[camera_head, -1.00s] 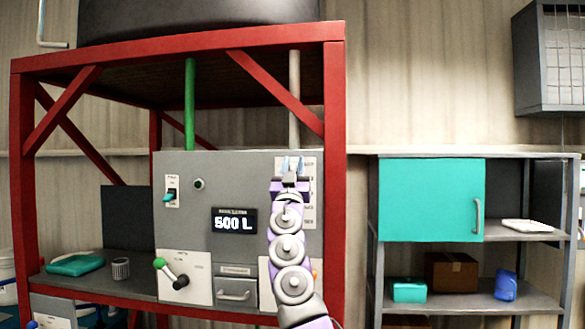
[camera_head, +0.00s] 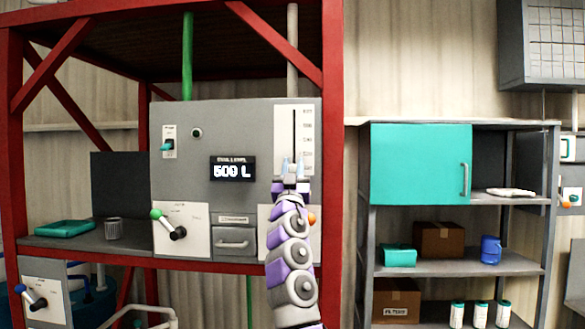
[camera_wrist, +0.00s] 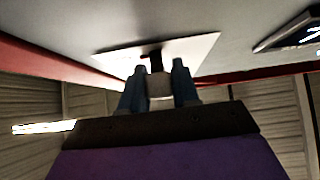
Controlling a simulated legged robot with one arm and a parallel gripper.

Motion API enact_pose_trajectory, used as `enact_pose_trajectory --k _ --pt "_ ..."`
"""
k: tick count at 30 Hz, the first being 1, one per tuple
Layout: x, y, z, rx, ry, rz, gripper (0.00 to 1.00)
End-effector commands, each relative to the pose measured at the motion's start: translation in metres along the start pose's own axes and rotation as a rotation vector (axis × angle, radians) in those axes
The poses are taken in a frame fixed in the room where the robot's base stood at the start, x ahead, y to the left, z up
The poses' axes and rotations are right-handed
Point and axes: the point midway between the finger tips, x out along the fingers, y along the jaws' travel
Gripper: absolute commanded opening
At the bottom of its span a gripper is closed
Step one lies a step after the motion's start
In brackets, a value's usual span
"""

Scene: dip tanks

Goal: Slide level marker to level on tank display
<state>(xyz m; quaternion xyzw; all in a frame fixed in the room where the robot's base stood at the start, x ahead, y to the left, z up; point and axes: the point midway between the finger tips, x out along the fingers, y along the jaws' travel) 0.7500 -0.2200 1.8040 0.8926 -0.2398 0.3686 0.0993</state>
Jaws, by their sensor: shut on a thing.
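The tank display (camera_head: 233,168) on the grey control panel reads 500 L. To its right is a white vertical scale plate (camera_head: 309,138) with a dark slot and several small labels too blurred to read surely. My gripper (camera_head: 292,168) is at the lower part of this scale, in front of the slot.
Below are a green-knobbed lever (camera_head: 156,214), a drawer (camera_head: 234,239) and an orange knob (camera_head: 312,218) close to my arm. A red frame post (camera_head: 333,150) stands just right of the panel. A shelf with a teal cabinet (camera_head: 420,163) is further right.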

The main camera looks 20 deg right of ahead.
Motion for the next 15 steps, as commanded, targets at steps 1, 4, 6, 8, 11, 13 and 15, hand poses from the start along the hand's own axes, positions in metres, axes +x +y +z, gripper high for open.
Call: enact_pose_trajectory --k 1,4,6,8,11,13,15 --pt "-0.0026 -0.0014 0.0024 0.002 0.0 -0.002 0.0" --pt "-0.0037 -0.0014 0.0038 0.003 -0.001 -0.002 0.0" --pt "-0.0039 -0.0015 0.0044 0.002 -0.002 -0.002 0.0" --pt "-0.004 -0.0017 0.0047 0.002 -0.003 -0.002 0.0" --pt "-0.004 -0.0019 0.0054 0.002 -0.004 -0.001 0.0" --pt "-0.0041 -0.002 0.0058 0.002 -0.004 -0.001 0.0" --pt "-0.0042 -0.002 0.0063 0.002 -0.005 -0.001 0.33"
